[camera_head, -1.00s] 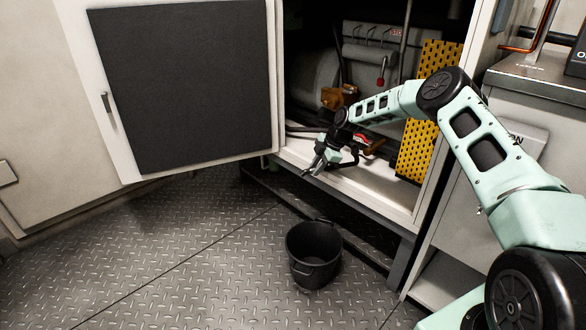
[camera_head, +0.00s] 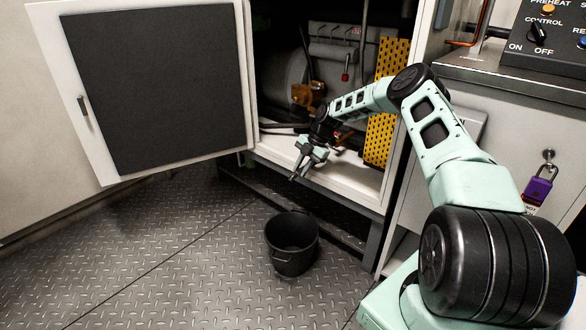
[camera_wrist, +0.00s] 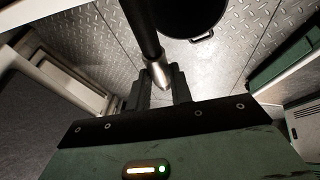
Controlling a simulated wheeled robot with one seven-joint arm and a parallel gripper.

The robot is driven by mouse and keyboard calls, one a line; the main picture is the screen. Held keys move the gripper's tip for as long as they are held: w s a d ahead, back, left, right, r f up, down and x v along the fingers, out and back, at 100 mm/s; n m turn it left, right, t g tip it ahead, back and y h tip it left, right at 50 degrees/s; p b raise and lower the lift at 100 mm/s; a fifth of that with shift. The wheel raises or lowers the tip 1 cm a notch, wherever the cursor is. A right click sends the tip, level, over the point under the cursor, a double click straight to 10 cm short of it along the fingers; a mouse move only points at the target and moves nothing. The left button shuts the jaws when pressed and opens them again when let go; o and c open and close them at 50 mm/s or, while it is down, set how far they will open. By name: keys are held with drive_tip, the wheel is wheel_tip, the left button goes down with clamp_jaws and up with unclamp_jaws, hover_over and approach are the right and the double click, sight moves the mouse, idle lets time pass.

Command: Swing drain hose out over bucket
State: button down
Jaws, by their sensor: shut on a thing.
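My gripper (camera_head: 303,165) is just outside the front sill of the open cabinet, pointing down and outward. In the wrist view its fingers (camera_wrist: 157,90) are closed around the dark drain hose (camera_wrist: 140,28) near a bright metal end piece (camera_wrist: 158,72). In the head view the hose is hard to make out against the dark cabinet. The black bucket (camera_head: 292,256) stands upright on the floor, below and slightly left of my gripper in that view. Its rim (camera_wrist: 203,38) shows at the top of the wrist view, right of the hose. The gripper is apart from the bucket.
The cabinet door (camera_head: 150,90) stands wide open at left. A yellow perforated panel (camera_head: 387,105) is inside the cabinet to the right of my gripper. The cabinet sill (camera_head: 345,187) lies close under my arm. The floor (camera_head: 170,270) left of the bucket is clear.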

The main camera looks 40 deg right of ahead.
idle(0.3)
drive_tip(key=c, duration=1.2)
unclamp_jaws()
drive_tip(key=shift+c, duration=0.2)
wheel_tip(320, 180, up, 10)
drive_tip(key=p, duration=0.3)
